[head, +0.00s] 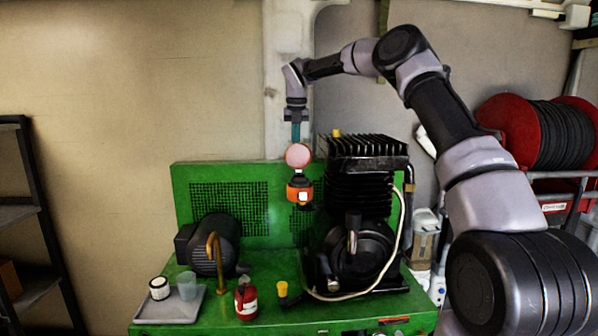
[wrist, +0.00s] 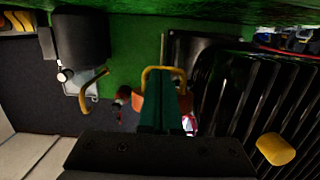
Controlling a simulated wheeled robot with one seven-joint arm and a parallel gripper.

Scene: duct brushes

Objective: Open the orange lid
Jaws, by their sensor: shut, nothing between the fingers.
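The disc looks raised on edge rather than lying flat on the neck. My gripper (head: 296,138) points down just above the disc, its teal fingers shut and empty. Their tips meet or pass behind the disc; I cannot tell if they touch. In the wrist view the shut fingers (wrist: 163,90) cover the middle, with a yellow loop (wrist: 163,70) around their far end and orange beside them.
A black finned compressor (head: 365,190) stands close to the right of the container on a green machine (head: 225,180). A motor (head: 215,245), a bent brass pipe (head: 217,262), a red bottle (head: 246,299) and a grey tray (head: 170,309) stand lower left. Space above is open.

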